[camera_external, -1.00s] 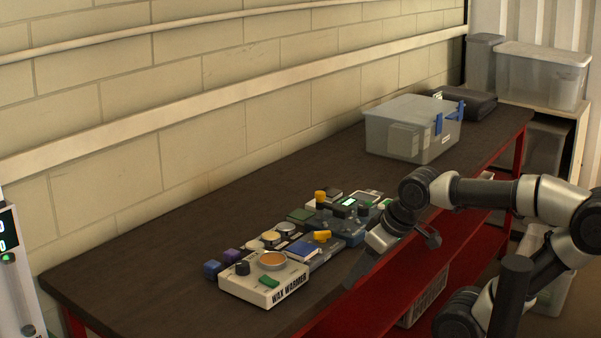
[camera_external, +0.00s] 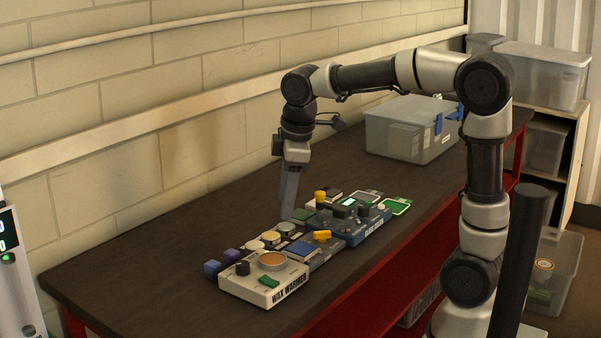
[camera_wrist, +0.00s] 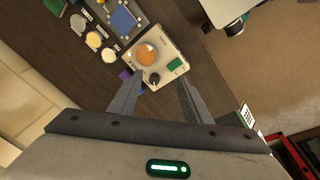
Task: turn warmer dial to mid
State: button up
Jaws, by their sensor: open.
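The wax warmer (camera_external: 258,291) is a cream box near the front end of the dark bench, with "WAX WARMER" on its front side. On its top are a black dial (camera_external: 243,268), a round amber wax pot (camera_external: 271,260) and a green switch (camera_external: 268,282). In the wrist view the warmer (camera_wrist: 168,46) lies ahead, its dial (camera_wrist: 152,78) close to the line between the fingers. My gripper (camera_external: 288,217) points down above the bench, beyond the warmer. In the wrist view my gripper (camera_wrist: 158,90) is open and empty, its fingers apart. The dial's exact setting is too small to read.
Several small devices, including a blue box (camera_external: 366,227) with knobs and a yellow-handled panel (camera_external: 322,236), stand next to the warmer. A grey lidded bin (camera_external: 410,127) stands farther back. The front left of the bench is clear.

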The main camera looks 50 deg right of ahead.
aim_at(242, 263)
jog(key=w+a+r+n+g+p, duration=0.15)
jog(key=w+a+n+p, duration=0.3)
jog(key=w, duration=0.55)
jog(key=shift+n+g, duration=0.35)
notch_tip(242, 263, down, 18)
jog(key=shift+s+d+r+b, duration=0.15)
jog(key=shift+b, duration=0.15)
jog(key=shift+c, duration=0.4)
jog(key=c, duration=1)
jog(key=shift+o, duration=0.2)
